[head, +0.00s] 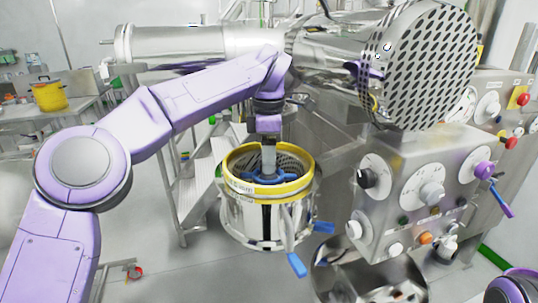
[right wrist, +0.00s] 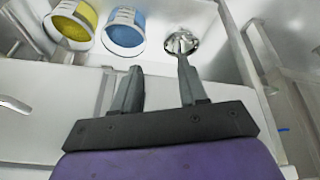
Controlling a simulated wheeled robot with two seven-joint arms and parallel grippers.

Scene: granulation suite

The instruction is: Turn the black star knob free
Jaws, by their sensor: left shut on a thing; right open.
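My left gripper (head: 268,168) points straight down into the steel vessel (head: 236,216) with the yellow rim, in the middle of the head view. It is shut over the centre of a blue armed part (head: 250,179) inside the vessel. I cannot make out a black star knob; what is between the fingers is hidden by the gripper. My right gripper (right wrist: 158,63) is open and empty in the right wrist view, its two grey fingers well apart.
A control panel (head: 398,222) with dials stands right of the vessel, below a perforated disc (head: 425,65). Blue-ended handles (head: 297,264) stick out at the vessel's front right. Yellow (right wrist: 75,20) and blue (right wrist: 124,33) round containers and a steel fitting (right wrist: 182,43) lie beyond the right fingers.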

